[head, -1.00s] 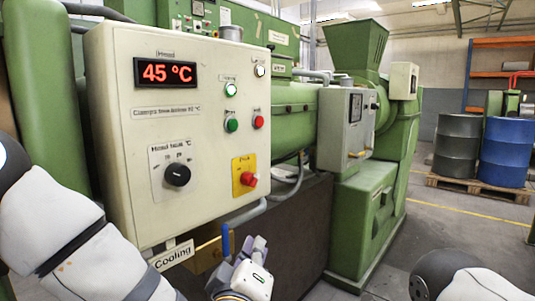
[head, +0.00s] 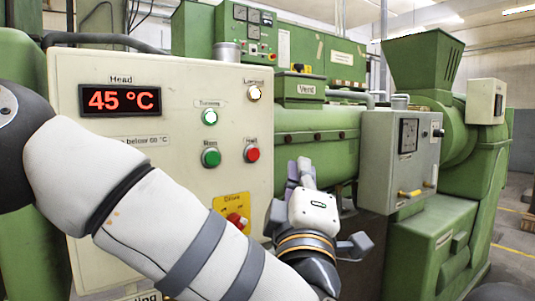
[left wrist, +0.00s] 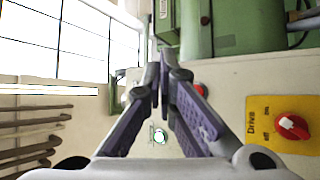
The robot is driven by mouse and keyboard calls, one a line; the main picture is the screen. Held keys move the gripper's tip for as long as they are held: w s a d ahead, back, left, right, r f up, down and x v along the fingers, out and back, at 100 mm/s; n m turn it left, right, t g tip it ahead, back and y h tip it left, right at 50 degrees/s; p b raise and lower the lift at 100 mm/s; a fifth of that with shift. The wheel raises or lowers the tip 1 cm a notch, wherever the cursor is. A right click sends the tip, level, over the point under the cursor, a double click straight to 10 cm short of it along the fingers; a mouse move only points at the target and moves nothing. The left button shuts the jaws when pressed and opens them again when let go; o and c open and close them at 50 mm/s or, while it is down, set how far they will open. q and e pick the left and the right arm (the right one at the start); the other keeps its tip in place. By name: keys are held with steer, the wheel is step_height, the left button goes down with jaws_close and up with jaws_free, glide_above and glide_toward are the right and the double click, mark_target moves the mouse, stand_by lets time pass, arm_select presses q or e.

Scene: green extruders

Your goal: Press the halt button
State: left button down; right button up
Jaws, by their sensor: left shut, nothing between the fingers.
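The halt button (head: 252,154) is a round red button under a small label, near the right edge of the cream control panel (head: 190,80). In the left wrist view the red halt button (left wrist: 200,88) is partly hidden behind a finger. My left gripper (head: 301,170) is shut and empty. In the head view it is to the right of the button, just past the panel's edge. The wrist view shows its purple-grey fingers (left wrist: 163,62) pointing across the panel face. I see no contact with the button.
A green button (head: 211,157) sits left of the halt button, with lit green (head: 209,117) and white (head: 254,93) lamps above. Below is a red drive switch (head: 237,221) on a yellow plate, partly behind my arm. A grey box (head: 400,160) stands right of the gripper.

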mark_target(253, 154)
arm_select(q)
steer(key=shift+a+r, duration=0.1)
steer(key=shift+r, duration=0.05)
steer(key=shift+a, duration=0.1)
steer(key=shift+w+a+b, duration=0.25)
steer(key=shift+w+a, duration=0.6)
steer(key=shift+w, duration=0.35)
steer(key=shift+w+a+b, duration=0.3)
steer(key=shift+w+a, duration=0.5)
steer(key=shift+w, duration=0.35)
steer(key=shift+w+a+b, duration=0.25)
steer(key=shift+w+a, duration=0.6)
steer(key=shift+w, duration=0.35)
arm_select(e)
steer(key=shift+s+f+g, duration=0.5)
steer(key=shift+s+f, duration=0.55)
steer(key=shift+s, duration=0.05)
arm_select(q)
steer(key=shift+w+a, duration=0.25)
steer(key=shift+w, duration=0.05)
arm_select(e)
steer(key=shift+w+r, duration=0.1)
